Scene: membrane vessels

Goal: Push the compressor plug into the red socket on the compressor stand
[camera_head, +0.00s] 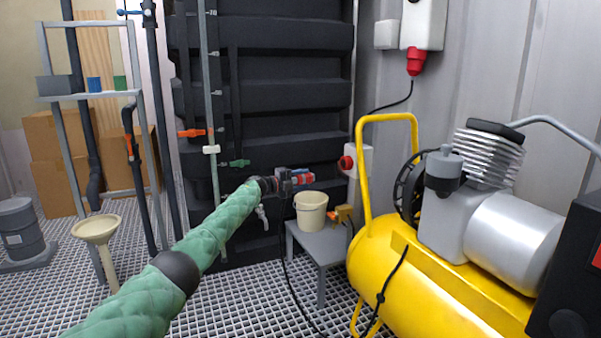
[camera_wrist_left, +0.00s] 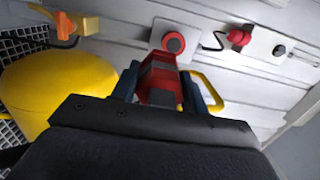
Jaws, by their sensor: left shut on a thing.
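The compressor plug (camera_head: 305,178) is red and held in my left gripper (camera_head: 298,178), whose arm comes in under a green sleeve. In the left wrist view, the red plug (camera_wrist_left: 160,82) sits between the blue fingers of my left gripper (camera_wrist_left: 168,88). The red socket (camera_head: 346,162) is on a white box to the right of the plug, with a visible gap between them in the head view. In the left wrist view, the round red socket (camera_wrist_left: 173,43) shows beyond the plug's far end. The plug's front face is hidden. My right gripper is not in view.
A yellow compressor (camera_head: 440,280) with a raised handle stands at the right. A cream bucket (camera_head: 311,212) and an orange-yellow fitting (camera_head: 342,214) are on a low grey table (camera_head: 318,243). A black cable hangs below my left gripper. Another red connector (camera_head: 415,63) is on the wall.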

